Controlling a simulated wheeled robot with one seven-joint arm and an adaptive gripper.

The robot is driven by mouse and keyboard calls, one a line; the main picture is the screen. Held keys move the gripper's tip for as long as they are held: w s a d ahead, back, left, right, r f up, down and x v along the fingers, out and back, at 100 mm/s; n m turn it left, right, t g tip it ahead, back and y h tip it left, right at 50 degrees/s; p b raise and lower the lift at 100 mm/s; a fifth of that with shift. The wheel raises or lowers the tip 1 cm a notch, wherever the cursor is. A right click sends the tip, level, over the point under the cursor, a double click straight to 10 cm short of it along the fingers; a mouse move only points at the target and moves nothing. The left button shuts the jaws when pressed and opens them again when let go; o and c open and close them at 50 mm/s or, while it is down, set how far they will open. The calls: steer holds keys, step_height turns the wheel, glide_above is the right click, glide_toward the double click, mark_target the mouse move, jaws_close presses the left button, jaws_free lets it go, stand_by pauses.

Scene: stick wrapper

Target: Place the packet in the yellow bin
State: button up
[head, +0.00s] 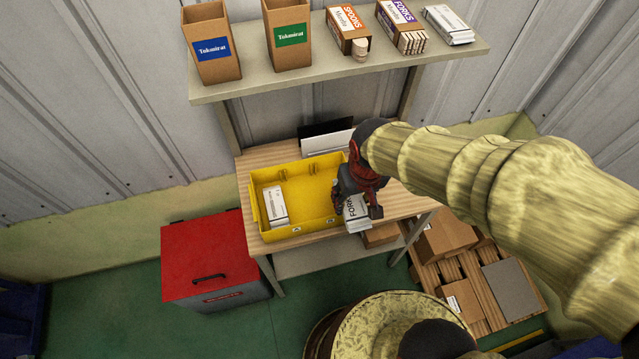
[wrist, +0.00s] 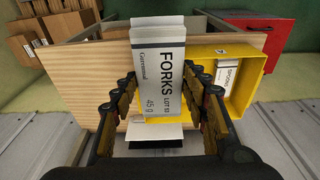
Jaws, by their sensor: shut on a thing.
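The packet (wrist: 158,70) is a white box marked FORKS. My gripper (wrist: 160,85) is shut on it, with one finger on each side in the wrist view. In the head view the packet (head: 355,212) hangs below my gripper (head: 357,205), at the right side of the yellow bin (head: 262,232). In the wrist view the packet covers part of the left side of the yellow bin (wrist: 262,62). Another white packet (head: 274,206) lies inside the bin at its left; it also shows in the wrist view (wrist: 228,75).
The bin stands on a wooden table (head: 410,203). A shelf (head: 340,71) above holds two brown boxes, a spoons box, a forks box and white packets. A red-lidded chest (head: 205,255) is at left. Cardboard boxes (head: 445,237) sit on a pallet at right.

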steer(key=shift+w+a+f+b, duration=0.45)
steer(key=shift+w+f, duration=1.65)
steer(key=shift+w+a+f+b, duration=0.4)
steer(key=shift+w+f, duration=1.7)
steer(key=shift+w+a+f+b, duration=0.45)
steer(key=shift+w+f, duration=1.65)
steer(key=shift+f+b, duration=0.35)
steer(key=shift+f, duration=0.3)
steer(key=o, duration=1.2)
steer(key=shift+o, duration=0.2)
steer(key=shift+r, duration=0.1)
